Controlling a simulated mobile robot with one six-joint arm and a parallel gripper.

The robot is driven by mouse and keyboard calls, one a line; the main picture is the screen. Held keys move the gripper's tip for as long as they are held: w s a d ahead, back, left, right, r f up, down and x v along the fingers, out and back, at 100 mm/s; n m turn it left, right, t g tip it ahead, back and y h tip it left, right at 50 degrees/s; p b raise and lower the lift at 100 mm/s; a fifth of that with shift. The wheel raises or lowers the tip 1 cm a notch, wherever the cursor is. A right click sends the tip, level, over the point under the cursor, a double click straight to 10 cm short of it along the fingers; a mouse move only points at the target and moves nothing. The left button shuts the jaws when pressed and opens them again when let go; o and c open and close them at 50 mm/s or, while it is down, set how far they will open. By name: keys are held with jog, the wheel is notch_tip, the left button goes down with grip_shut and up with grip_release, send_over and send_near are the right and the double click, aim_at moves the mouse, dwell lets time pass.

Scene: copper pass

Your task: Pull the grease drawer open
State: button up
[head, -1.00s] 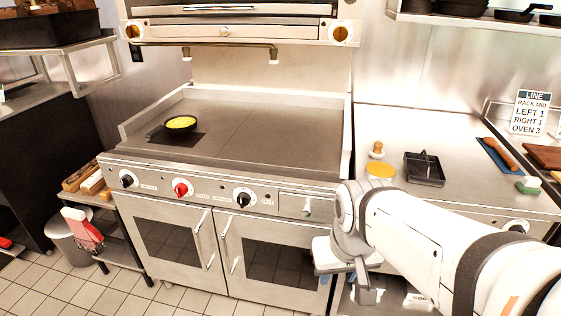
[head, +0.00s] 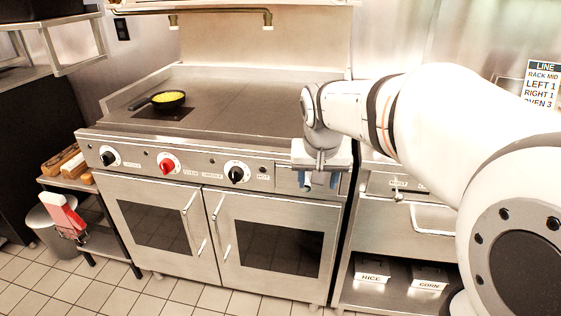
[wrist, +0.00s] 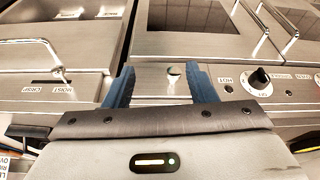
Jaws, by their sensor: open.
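The grease drawer (head: 286,179) is the small steel front at the right end of the range's control panel. My gripper (head: 320,180) is in front of it in the head view and hides its knob and much of its face. In the wrist view, the drawer front (wrist: 148,87) shows between my gripper's open blue fingers (wrist: 160,72). Its small round knob (wrist: 174,71) lies between the fingertips, closer to the right finger. The drawer looks flush with the panel. I cannot tell whether the fingers reach around the knob; nothing is held.
Black and red dials (head: 168,163) line the panel left of the drawer. Two oven doors with handles (head: 219,222) are below. A pan with yellow food (head: 168,98) sits on the griddle. A steel counter with a shelf of labelled bins (head: 372,267) stands right.

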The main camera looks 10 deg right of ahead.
jog(key=m+b, duration=0.1)
jog(key=b, duration=0.3)
send_near(306, 183)
notch_tip(306, 183, down, 3)
jog(key=shift+t, duration=0.4)
jog(key=b+x, duration=0.2)
jog(key=x, duration=0.5)
jog(key=shift+w+d, duration=0.1)
jog(key=shift+r, duration=0.1)
grip_shut()
